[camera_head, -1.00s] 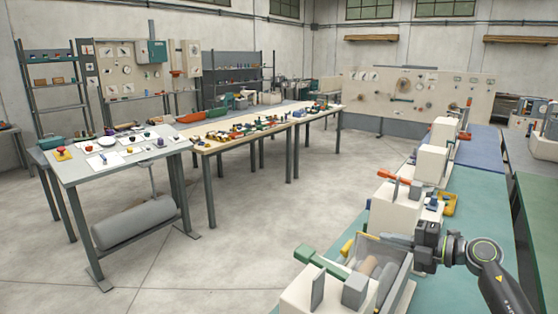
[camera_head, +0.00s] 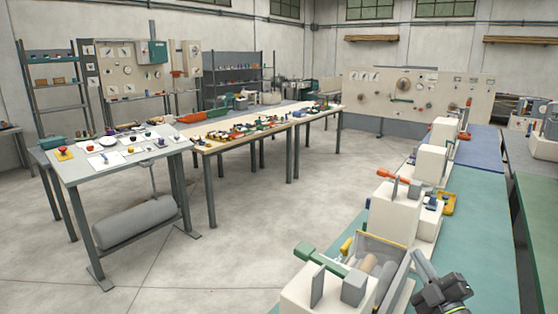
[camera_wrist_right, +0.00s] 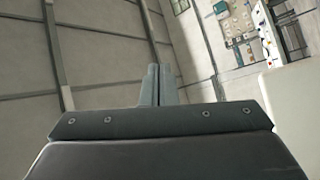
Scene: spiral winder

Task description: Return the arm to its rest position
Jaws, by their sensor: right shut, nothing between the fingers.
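My right gripper (camera_head: 422,262) is dark and sits at the lower right of the head view, above the teal bench top and just right of the nearest winder's tray. Only the gripper and a bit of its wrist show; the rest of the arm is out of frame. In the right wrist view its two grey fingers (camera_wrist_right: 157,84) are together, with nothing between them. The nearest winder (camera_head: 330,290) is a cream block with a green handle (camera_head: 318,256) and an open tray of rolls (camera_head: 372,268). The gripper appears apart from it. My left gripper is not in view.
More cream machines stand along the teal bench (camera_head: 470,215), one with an orange handle (camera_head: 397,178), beside a yellow item (camera_head: 449,203). A grey table (camera_head: 80,175) and a wooden table (camera_head: 235,148) with parts stand at left. The floor (camera_head: 260,225) between is clear.

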